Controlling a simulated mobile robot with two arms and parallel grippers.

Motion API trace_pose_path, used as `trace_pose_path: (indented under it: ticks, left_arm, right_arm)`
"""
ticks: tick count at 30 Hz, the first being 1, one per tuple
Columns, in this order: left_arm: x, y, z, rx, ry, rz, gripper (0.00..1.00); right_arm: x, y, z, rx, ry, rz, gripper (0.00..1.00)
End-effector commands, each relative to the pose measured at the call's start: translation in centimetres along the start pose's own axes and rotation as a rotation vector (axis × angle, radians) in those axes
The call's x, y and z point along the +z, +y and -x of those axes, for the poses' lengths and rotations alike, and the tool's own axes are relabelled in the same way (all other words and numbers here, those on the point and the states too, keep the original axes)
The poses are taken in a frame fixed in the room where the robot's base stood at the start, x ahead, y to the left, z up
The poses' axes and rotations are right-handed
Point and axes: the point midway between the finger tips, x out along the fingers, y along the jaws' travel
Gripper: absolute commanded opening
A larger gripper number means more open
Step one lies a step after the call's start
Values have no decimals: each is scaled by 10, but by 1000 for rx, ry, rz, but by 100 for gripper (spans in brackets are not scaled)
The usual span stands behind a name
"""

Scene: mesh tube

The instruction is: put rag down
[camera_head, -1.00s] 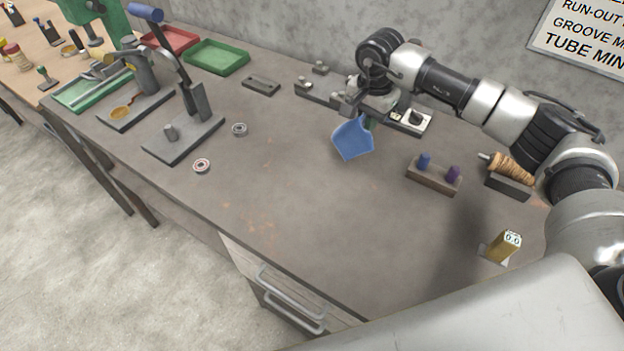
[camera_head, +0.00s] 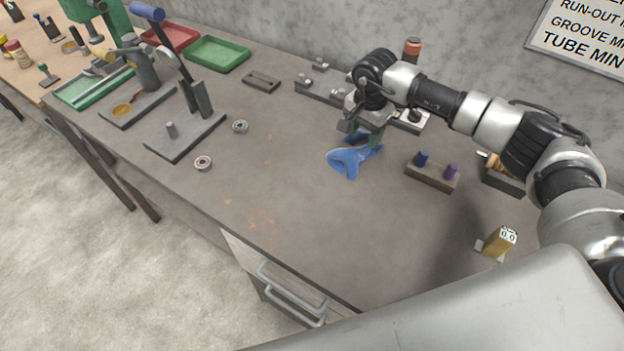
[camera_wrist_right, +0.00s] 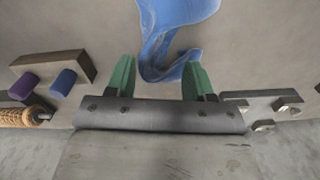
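The blue rag (camera_head: 346,160) lies crumpled on the grey workbench (camera_head: 300,215), below my right gripper (camera_head: 371,138). In the right wrist view the rag (camera_wrist_right: 178,14) spreads from the top edge down to between the two green fingers (camera_wrist_right: 158,64). The fingers stand wide apart, with visible gaps beside the rag, so my right gripper is open around part of it. My left gripper is not in view.
A block with blue and purple plugs (camera_head: 433,175) stands right of the rag. Grey fixtures (camera_head: 322,92) stand behind. Two small rings (camera_head: 204,163) and a lever press (camera_head: 185,136) are at left. The bench front middle is clear.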

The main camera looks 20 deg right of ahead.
Motion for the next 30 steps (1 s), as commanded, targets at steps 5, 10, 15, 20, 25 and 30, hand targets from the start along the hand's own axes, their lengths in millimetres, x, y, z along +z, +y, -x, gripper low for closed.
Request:
trace_pose_path:
  ticks: [5, 10, 15, 20, 25, 30]
  left_arm:
    - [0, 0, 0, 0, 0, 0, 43]
    - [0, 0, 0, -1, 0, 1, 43]
    - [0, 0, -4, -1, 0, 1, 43]
    - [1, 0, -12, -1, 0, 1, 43]
    - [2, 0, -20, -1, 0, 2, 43]
    - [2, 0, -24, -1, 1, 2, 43]
  right_arm:
    - [0, 0, 0, 0, 0, 0, 70]
    - [0, 0, 0, 0, 0, 0, 70]
    - [0, -1, 10, -3, 1, 0, 70]
    - [-1, -1, 39, -5, 3, 1, 70]
    - [-1, -1, 74, -5, 3, 0, 70]
    - [0, -1, 98, -3, 1, 0, 70]
